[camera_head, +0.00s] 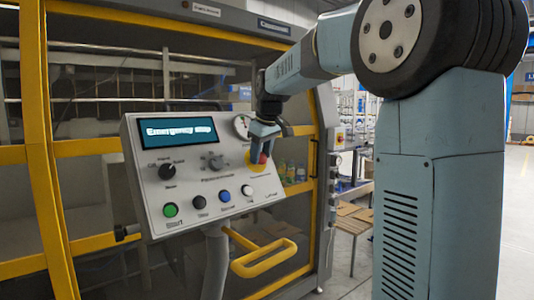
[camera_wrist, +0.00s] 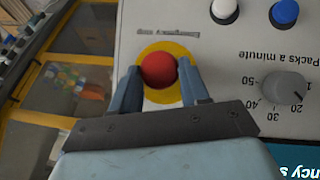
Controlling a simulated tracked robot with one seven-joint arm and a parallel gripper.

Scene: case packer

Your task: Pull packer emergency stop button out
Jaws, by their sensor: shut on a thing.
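The red emergency stop button (camera_wrist: 159,69) sits on a yellow disc (camera_wrist: 172,48) on the grey control panel (camera_head: 186,227). In the head view the red button (camera_head: 263,158) shows just below my gripper (camera_head: 262,150), at the right side of the panel. In the wrist view my gripper (camera_wrist: 160,85) has one finger on each side of the button and is shut on it. The panel's display (camera_head: 178,131) reads "Emergency stop".
The panel also carries a green start button (camera_head: 170,210), black, blue and white buttons, and knobs such as the speed knob (camera_wrist: 284,88). A yellow handle (camera_head: 264,262) sticks out below the panel. Yellow-framed glass doors (camera_head: 35,120) stand behind it.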

